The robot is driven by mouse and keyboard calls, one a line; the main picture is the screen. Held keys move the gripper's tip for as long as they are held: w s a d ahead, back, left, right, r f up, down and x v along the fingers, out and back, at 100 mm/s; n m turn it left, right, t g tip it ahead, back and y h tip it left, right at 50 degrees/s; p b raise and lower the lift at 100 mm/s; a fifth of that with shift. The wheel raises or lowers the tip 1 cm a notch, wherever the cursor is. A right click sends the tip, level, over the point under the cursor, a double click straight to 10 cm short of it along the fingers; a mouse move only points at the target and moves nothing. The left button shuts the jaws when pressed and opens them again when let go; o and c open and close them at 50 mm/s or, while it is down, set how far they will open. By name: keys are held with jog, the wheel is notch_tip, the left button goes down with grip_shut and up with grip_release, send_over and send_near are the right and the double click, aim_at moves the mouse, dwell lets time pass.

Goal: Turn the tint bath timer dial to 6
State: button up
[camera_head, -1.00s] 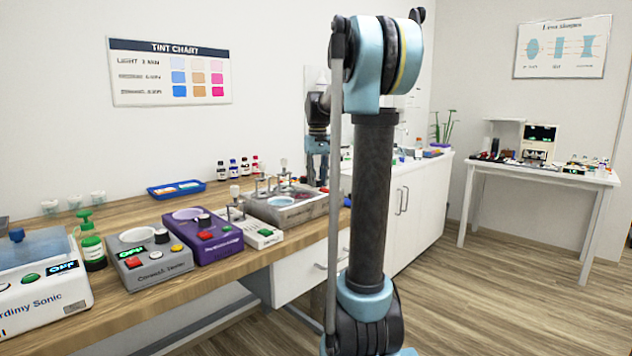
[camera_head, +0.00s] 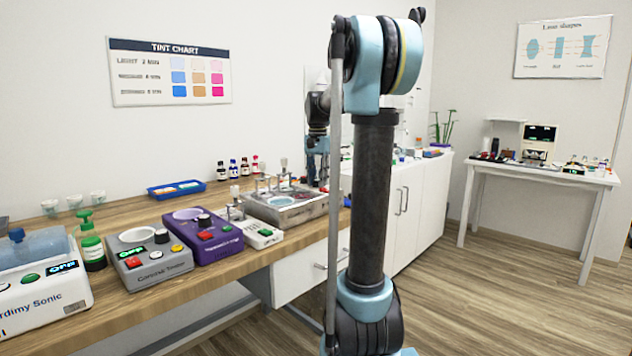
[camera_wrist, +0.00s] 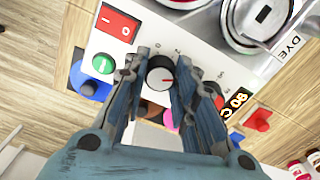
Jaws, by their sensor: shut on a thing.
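In the wrist view the timer dial (camera_wrist: 160,73) is a round black knob with a red pointer mark toward its lower right. It sits on a white control panel (camera_wrist: 188,45) with small printed marks around it, some hidden by my fingers. My gripper (camera_wrist: 163,66) is shut on the dial, one finger on each side. A small lit display (camera_wrist: 236,101) at the right seems to read 06. In the head view the steel tint bath (camera_head: 292,215) stands on the wooden bench; my arm reaches down at its right end, and the dial is hidden there.
A red rocker switch (camera_wrist: 118,28) and a green button (camera_wrist: 103,63) lie left of the dial. A round lidded pot (camera_wrist: 258,20) is at the upper right, near a DYE label (camera_wrist: 288,46). A purple device (camera_head: 205,240) and a grey device (camera_head: 150,265) stand left of the bath.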

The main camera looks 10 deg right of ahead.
aim_at(317, 180)
jog(key=m, duration=0.5)
jog(key=shift+m, duration=2.6)
jog(key=o, duration=1.1)
notch_tip(317, 180, up, 12)
jog(key=shift+f, duration=0.1)
